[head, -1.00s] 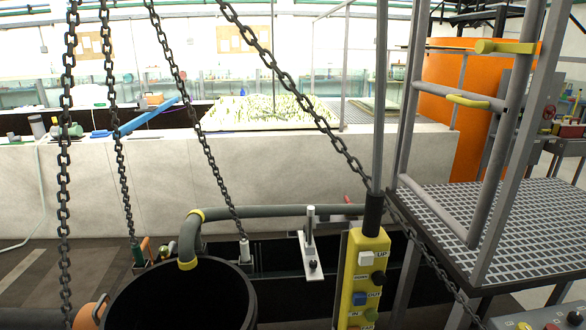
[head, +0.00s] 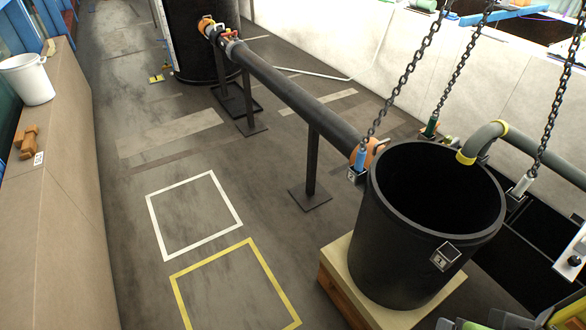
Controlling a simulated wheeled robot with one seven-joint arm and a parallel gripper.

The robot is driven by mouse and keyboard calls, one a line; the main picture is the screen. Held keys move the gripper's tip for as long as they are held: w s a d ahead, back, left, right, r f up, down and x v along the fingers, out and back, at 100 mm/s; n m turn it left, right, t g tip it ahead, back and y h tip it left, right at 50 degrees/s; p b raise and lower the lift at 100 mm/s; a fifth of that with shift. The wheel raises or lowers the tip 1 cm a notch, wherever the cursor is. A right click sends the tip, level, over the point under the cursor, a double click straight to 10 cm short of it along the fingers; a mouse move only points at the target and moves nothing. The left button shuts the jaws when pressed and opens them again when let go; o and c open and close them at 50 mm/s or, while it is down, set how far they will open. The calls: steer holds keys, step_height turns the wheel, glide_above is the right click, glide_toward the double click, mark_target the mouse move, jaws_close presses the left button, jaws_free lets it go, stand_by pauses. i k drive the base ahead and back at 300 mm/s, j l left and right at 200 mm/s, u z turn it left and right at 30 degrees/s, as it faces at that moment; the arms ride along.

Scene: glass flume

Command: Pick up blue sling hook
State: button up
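The blue sling hook (head: 361,158) hangs at the lower end of a dark chain (head: 400,85), at the left rim of the big black tub (head: 385,235). It sits close to a small dark labelled plate on the tub's side; I cannot tell whether it is hooked on there. A green hook (head: 431,126) hangs behind the tub and a white one (head: 523,185) hangs to its right, each on its own chain. My gripper is not in view.
The tub stands on a pale-topped wooden base (head: 342,262). A dark pipe (head: 290,95) on stands runs behind it to a black tank (head: 190,45). White (head: 157,225) and yellow (head: 262,262) squares mark clear floor at left. A ledge (head: 60,180) holds a white bucket (head: 28,80).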

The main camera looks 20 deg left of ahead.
mark_target(359, 162)
steer(key=u, duration=0.6)
steer(key=i+j+u, duration=0.2)
steer(key=i, duration=0.15)
steer(key=i+j+u, duration=0.15)
steer(key=i, duration=0.25)
steer(key=i+j+u, duration=0.2)
steer(key=i, duration=0.2)
steer(key=l, duration=0.1)
